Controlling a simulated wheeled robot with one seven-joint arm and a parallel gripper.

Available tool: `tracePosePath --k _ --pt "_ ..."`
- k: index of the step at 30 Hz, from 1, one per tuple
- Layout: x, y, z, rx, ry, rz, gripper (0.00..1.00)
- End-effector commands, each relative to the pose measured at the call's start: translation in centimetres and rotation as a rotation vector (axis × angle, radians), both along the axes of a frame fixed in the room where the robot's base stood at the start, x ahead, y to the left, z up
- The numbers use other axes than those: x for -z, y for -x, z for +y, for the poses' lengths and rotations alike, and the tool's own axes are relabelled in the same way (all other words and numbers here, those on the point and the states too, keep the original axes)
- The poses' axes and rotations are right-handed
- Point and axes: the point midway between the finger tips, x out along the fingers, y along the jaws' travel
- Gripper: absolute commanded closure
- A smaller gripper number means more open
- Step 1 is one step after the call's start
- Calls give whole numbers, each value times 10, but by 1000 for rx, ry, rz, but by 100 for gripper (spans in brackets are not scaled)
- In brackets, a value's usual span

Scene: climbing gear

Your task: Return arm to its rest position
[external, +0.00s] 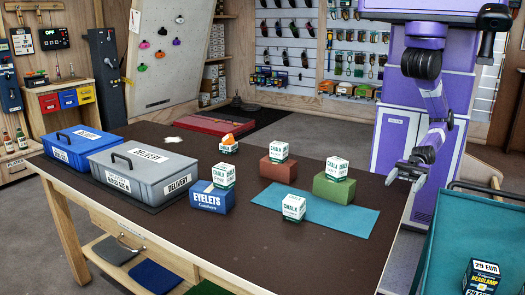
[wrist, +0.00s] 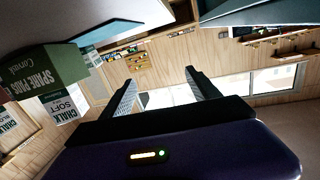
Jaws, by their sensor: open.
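My purple arm hangs at the right of the external view, beside the table's right end. My gripper (external: 405,176) is open and empty, near the table's edge and to the right of the green box (external: 334,189). In the wrist view the two dark fingers of my gripper (wrist: 160,88) stand apart with nothing between them. That view looks upside down across the room, with the green box (wrist: 45,72) and a white chalk box (wrist: 62,108) at its left.
On the table (external: 330,242) stand a grey delivery case (external: 150,172), a blue case (external: 75,146), an eyelets box (external: 212,198), a red-brown box (external: 278,168) and several chalk boxes. A teal mat (external: 345,216) lies near the right. A teal cart (external: 440,240) stands at the lower right.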

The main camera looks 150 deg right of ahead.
Motion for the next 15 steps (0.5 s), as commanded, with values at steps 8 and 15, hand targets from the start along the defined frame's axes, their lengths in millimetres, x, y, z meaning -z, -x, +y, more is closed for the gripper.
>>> tracePosePath --k 8,15 --pt "14 110 -11 -85 2 144 30" --pt "5 153 -25 -154 31 205 30"
